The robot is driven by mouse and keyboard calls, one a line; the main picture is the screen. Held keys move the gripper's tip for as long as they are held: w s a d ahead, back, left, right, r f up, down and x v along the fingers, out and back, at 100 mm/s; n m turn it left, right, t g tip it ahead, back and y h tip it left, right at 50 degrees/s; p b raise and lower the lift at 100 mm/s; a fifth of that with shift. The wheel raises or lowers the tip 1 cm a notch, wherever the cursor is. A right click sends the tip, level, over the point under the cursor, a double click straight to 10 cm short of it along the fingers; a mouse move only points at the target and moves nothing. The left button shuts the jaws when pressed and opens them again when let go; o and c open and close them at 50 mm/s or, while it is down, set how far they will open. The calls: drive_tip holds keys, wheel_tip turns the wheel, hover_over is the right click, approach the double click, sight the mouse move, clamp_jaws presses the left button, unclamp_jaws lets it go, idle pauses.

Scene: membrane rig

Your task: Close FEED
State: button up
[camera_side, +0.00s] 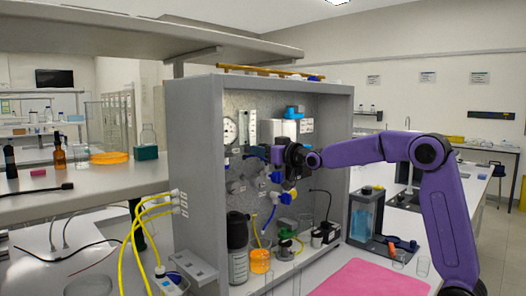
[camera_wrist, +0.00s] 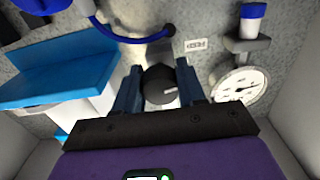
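The FEED knob (camera_wrist: 160,86) is a round black knob with a white pointer mark. The mark points to the right in the wrist view. A small white FEED label (camera_wrist: 196,45) shows upside down just above and right of it. My gripper (camera_wrist: 159,80) has its two blue fingers on either side of the knob, and they appear to touch it. In the side view my gripper (camera_side: 283,157) reaches into the grey rig cabinet at the panel. There the hand and arm hide the knob.
A pressure gauge (camera_wrist: 238,86) and a blue-capped fitting stand right of the knob in the wrist view. A blue part (camera_wrist: 55,72) lies left, and a blue tube (camera_wrist: 130,37) runs above. Bottles and an orange beaker (camera_side: 260,260) stand low in the cabinet. A pink mat (camera_side: 370,279) lies in front.

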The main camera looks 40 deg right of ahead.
drive_tip(key=shift+m, duration=0.3)
drive_tip(key=m, duration=0.4)
drive_tip(key=shift+m, duration=0.3)
drive_tip(key=m, duration=0.4)
drive_tip(key=shift+m, duration=0.3)
drive_tip(key=m, duration=0.5)
drive_tip(key=shift+r, duration=0.1)
drive_tip(key=shift+m, duration=2.5)
drive_tip(key=shift+a, duration=0.1)
drive_tip(key=o, duration=1.1)
drive_tip(key=shift+c, duration=0.2)
drive_tip(key=shift+s, duration=0.1)
